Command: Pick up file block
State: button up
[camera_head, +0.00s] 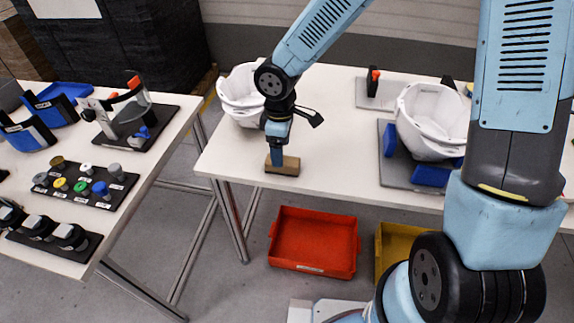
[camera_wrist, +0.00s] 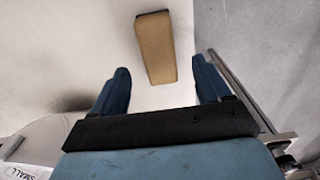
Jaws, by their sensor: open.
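The file block (camera_head: 287,167) is a small tan-brown block lying near the front left corner of the white table in the head view.
A white helmet shell (camera_head: 240,95) stands behind my gripper. Another helmet shell (camera_head: 432,120) sits on a grey board with blue pads at right. A red bin (camera_head: 314,242) and a yellow bin (camera_head: 390,247) are below the table. The table middle (camera_head: 335,140) is clear.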

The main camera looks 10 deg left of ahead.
jog(key=shift+d+f, duration=0.15)
jog(key=shift+f, duration=2.7)
jog(key=shift+c, duration=0.2)
jog(key=c, duration=1.2)
jog(key=shift+w+r, duration=0.1)
jog(key=shift+r, duration=0.45)
notch_tip(320, 180, up, 2)
jog(key=shift+d+r, duration=0.1)
jog(key=shift+r, duration=0.15)
jog(key=s+d+r, duration=0.3)
jog(key=s+r, duration=0.6)
jog(key=s, duration=0.4)
jog(key=shift+s+r, duration=0.2)
jog(key=shift+s, duration=0.1)
